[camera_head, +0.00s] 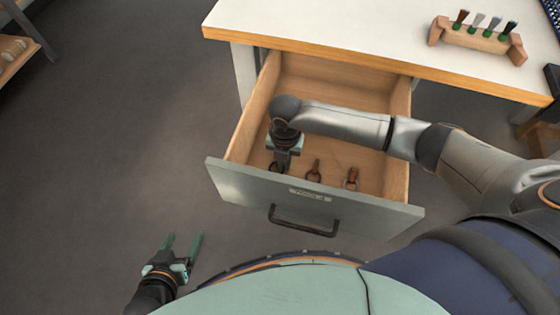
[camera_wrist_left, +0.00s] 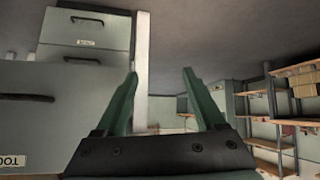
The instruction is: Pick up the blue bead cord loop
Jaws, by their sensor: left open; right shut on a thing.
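My right gripper (camera_head: 283,164) reaches down into the open wooden drawer (camera_head: 325,98), at its left front part. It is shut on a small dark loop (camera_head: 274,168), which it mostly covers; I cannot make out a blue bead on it. Two more small loops with reddish-brown tops lie to its right near the drawer front: a middle loop (camera_head: 314,170) and a right loop (camera_head: 351,178). My left gripper (camera_head: 183,240) is open and empty, low at the left, outside the drawer. Its two green fingers show apart in the left wrist view (camera_wrist_left: 160,76).
The white tabletop (camera_head: 330,25) lies above and behind the drawer. A wooden holder (camera_head: 470,38) with several brushes stands on it at the right. The drawer's grey front (camera_head: 250,188) has a dark handle (camera_head: 303,222).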

